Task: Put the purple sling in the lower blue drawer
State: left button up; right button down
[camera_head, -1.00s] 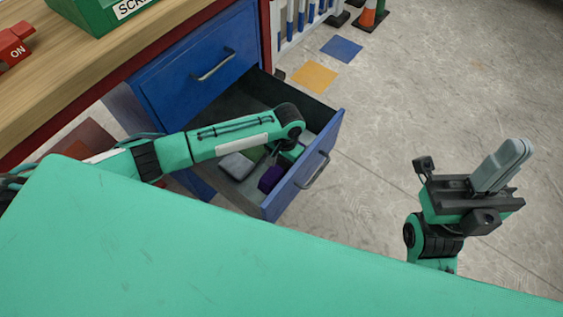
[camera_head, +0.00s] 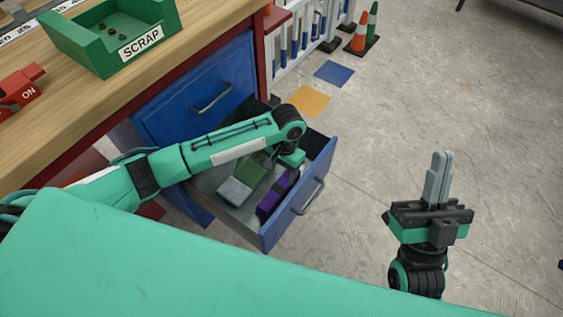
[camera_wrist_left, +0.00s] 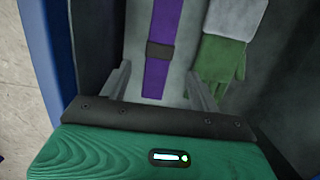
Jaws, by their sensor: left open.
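The purple sling (camera_head: 268,206) lies inside the pulled-out lower blue drawer (camera_head: 312,180), near its front panel. In the left wrist view the sling (camera_wrist_left: 161,28) is a flat purple strip with a dark band across it. My left gripper (camera_wrist_left: 160,88) is open above the drawer floor, with the sling's end between and beyond its fingers and nothing clearly held. In the head view my left gripper (camera_head: 290,160) is over the drawer, its fingertips hidden. My right gripper (camera_head: 440,178) points up over the floor, fingers together and empty.
A grey-and-green glove (camera_head: 236,190) lies beside the sling in the drawer; it also shows in the wrist view (camera_wrist_left: 222,58). The upper blue drawer (camera_head: 200,95) is shut. A green SCRAP bin (camera_head: 108,48) stands on the wooden bench (camera_head: 60,100). Floor to the right is clear.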

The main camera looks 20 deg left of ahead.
pick_arm(q)
jog(key=shift+w+d+r, duration=0.1)
jog(key=shift+r, duration=1)
pick_arm(e)
jog(key=shift+w+a+f+g+h, duration=0.15)
jog(key=shift+w+a+f+g, duration=0.2)
jog(key=shift+f+g, duration=0.25)
jog(key=shift+w+a+f+g+h, duration=0.2)
jog(key=shift+w+f+g, duration=0.2)
jog(key=shift+f, duration=0.25)
pick_arm(q)
jog(key=shift+p, duration=0.3)
